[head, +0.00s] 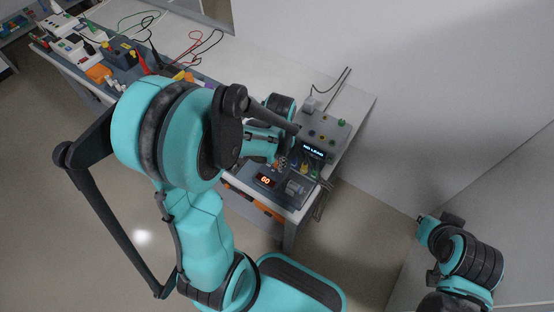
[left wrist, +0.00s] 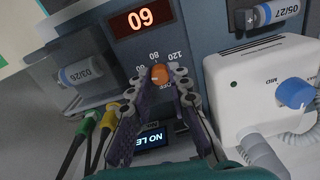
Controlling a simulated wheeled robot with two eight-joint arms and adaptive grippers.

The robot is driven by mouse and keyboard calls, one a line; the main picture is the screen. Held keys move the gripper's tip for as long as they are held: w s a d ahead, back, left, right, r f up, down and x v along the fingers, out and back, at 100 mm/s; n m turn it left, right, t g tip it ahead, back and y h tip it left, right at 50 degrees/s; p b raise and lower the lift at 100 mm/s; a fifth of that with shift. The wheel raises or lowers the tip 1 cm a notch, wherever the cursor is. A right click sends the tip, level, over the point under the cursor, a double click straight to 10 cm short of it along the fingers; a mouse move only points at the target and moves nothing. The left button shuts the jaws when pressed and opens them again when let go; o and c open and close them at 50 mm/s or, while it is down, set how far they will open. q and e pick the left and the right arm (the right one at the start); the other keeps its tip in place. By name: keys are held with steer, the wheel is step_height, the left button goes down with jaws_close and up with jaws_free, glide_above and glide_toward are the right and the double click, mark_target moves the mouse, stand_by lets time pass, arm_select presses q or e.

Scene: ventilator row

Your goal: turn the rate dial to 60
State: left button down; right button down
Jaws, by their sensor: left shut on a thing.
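The rate dial (left wrist: 159,75) is a small orange knob on a grey panel, seen upside down in the left wrist view. My left gripper (left wrist: 160,77) is shut on it, one finger on each side. The marks 80, 120 and OFF show around the dial; the fingers hide part of the scale. The orange display (left wrist: 140,18) above it reads 60 and also shows in the head view (head: 265,181). In the head view, my left gripper (head: 283,158) is at the panel, its tips hard to make out. My right arm is at the lower right, with no fingers visible.
A second display (left wrist: 150,139) reads "NO LE…" beside yellow and green plugs (left wrist: 95,125). A white unit with a blue knob (left wrist: 294,93) and hoses stands close to the gripper. The bench (head: 345,125) carries more devices and cables at far left.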

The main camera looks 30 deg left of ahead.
arm_select(q)
steer(key=shift+m, duration=1.1)
steer(key=c, duration=1.4)
jaws_free()
steer(key=shift+r, duration=0.15)
steer(key=r, duration=1.1)
steer(key=shift+s+d+r, duration=0.1)
steer(key=shift+d+r, duration=0.1)
steer(key=shift+r, duration=0.15)
